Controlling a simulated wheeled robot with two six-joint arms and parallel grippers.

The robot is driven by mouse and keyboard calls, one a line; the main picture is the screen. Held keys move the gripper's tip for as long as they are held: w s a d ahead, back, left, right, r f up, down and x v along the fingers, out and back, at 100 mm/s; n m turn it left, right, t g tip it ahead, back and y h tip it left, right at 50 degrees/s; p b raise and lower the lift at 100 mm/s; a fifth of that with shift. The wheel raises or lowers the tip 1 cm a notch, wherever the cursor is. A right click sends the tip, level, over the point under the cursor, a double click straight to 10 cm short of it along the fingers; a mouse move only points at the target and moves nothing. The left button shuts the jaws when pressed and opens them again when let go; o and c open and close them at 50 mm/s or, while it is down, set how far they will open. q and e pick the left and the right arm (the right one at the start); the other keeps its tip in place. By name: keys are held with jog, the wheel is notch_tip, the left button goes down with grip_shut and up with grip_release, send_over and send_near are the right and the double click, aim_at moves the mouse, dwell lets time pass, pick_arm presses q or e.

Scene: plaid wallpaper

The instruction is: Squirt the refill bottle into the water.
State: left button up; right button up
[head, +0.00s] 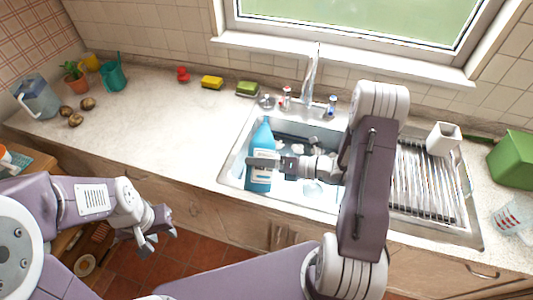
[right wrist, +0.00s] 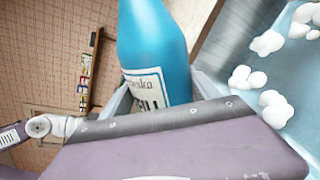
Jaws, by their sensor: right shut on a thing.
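The refill bottle (head: 263,137) is blue with a white label and a tapered top. My right gripper (head: 277,163) is shut on it from the right, at label height. The bottle looks roughly upright, over the left part of the sink basin (head: 230,172). It also shows in the right wrist view (right wrist: 153,40), where its lower end is hidden by my gripper. White foam lumps (right wrist: 268,43) lie in the bluish basin beside it. My right arm hides part of the basin in the head view. My left gripper (head: 158,240) is open and empty, low in front of the counter.
A tap (head: 311,78) stands behind the basin. A ribbed drainer (head: 425,190) with a white cup (head: 443,138) is to the right, beside a green box (head: 514,160). Sponges (head: 212,82) lie at the back. The counter (head: 170,125) left of the sink is mostly clear.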

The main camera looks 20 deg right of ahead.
aim_at(263, 154)
jog(key=n+b, duration=0.1)
jog(key=b, duration=0.1)
jog(key=w+f+n+t+b, duration=0.1)
jog(key=b, duration=0.1)
jog(key=w+d+f+n+b, duration=0.1)
jog(key=n+b, duration=0.1)
jog(key=shift+w+d+t+b, duration=0.1)
jog(key=shift+w+t+b, duration=0.2)
jog(key=shift+t, duration=0.1)
jog(key=n+b, duration=0.2)
jog(key=b, duration=0.1)
jog(key=w+r+n+t+b, duration=0.1)
jog(key=shift+d+n, duration=0.25)
jog(key=shift+n, duration=0.15)
jog(key=shift+n+y, duration=0.4)
jog(key=shift+n, duration=0.5)
jog(key=f+b, duration=0.1)
jog(key=b, duration=0.1)
jog(key=f+b, duration=0.4)
jog(key=b, duration=0.1)
jog(key=shift+w+d+f, duration=0.1)
jog(key=shift+w+f, duration=0.05)
jog(key=shift+w, duration=0.1)
